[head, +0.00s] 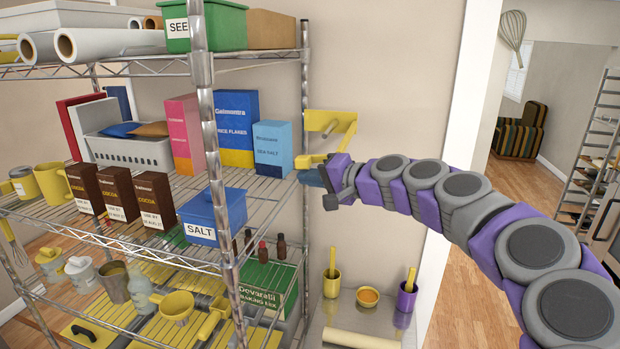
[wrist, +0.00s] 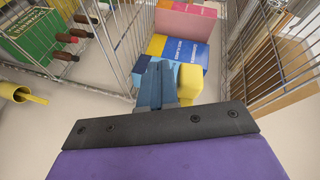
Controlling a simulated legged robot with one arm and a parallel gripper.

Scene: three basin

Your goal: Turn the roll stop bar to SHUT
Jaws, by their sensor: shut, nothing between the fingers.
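A yellow bar fixture (head: 345,140), which looks like the roll stop bar, is on the wall just right of the shelf rack in the head view. Its lower yellow end (head: 309,161) sticks out toward the rack, just above my gripper (head: 311,178). In the wrist view a yellow block end (wrist: 190,80) is close beside the right side of my gripper (wrist: 156,72). My gripper's blue-grey fingers are together and hold nothing. I cannot tell whether they touch the yellow end. No SHUT mark is readable.
The wire rack (head: 205,120) stands close left of my gripper. A light-blue sea salt box (head: 272,148) and a blue salt bin (head: 212,215) are on its shelf. Cups (head: 332,284) stand on a lower surface below. Bare wall lies right of the fixture.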

